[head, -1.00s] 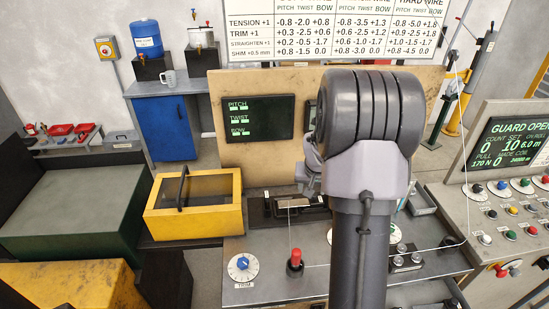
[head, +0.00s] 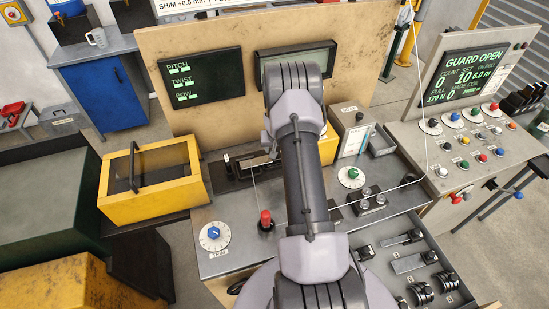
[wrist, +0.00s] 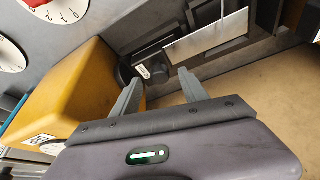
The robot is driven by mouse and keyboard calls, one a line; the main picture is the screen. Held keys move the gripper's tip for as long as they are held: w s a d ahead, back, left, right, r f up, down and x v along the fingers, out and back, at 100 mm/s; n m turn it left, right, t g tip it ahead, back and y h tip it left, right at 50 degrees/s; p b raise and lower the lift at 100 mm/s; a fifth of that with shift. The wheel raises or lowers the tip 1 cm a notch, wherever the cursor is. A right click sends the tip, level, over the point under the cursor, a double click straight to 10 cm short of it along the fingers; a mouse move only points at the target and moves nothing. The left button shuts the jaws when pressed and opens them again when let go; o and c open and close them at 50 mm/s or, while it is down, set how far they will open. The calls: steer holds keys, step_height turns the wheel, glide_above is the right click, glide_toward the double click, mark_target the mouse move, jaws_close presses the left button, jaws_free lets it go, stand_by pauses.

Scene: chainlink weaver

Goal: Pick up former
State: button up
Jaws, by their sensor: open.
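My gripper (wrist: 159,84) is open and empty in the wrist view, its two fingers apart in front of a yellow housing (wrist: 72,90) and a tan panel (wrist: 235,98). In the head view my own arm hides it. No part is labelled as the former. The open drawer (head: 376,244) at the lower right of the head view holds flat metal pieces (head: 407,262) and dark round pieces (head: 421,292); I cannot tell if one is the former. A pale flat plate (wrist: 207,38) lies in a dark holder near the fingers in the wrist view.
The grey bench (head: 222,262) carries a trim dial (head: 214,236), a red-topped lever (head: 266,219) and rollers (head: 369,201) with a wire running over them. A yellow box (head: 152,188) stands left. The control console (head: 462,135) at right reads GUARD OPEN.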

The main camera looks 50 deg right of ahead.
steer(key=shift+w+d+f, duration=0.2)
steer(key=shift+f, duration=0.3)
steer(key=shift+s+a+r, duration=0.1)
steer(key=shift+a+r, duration=0.05)
steer(key=shift+c, duration=1.3)
jaws_close()
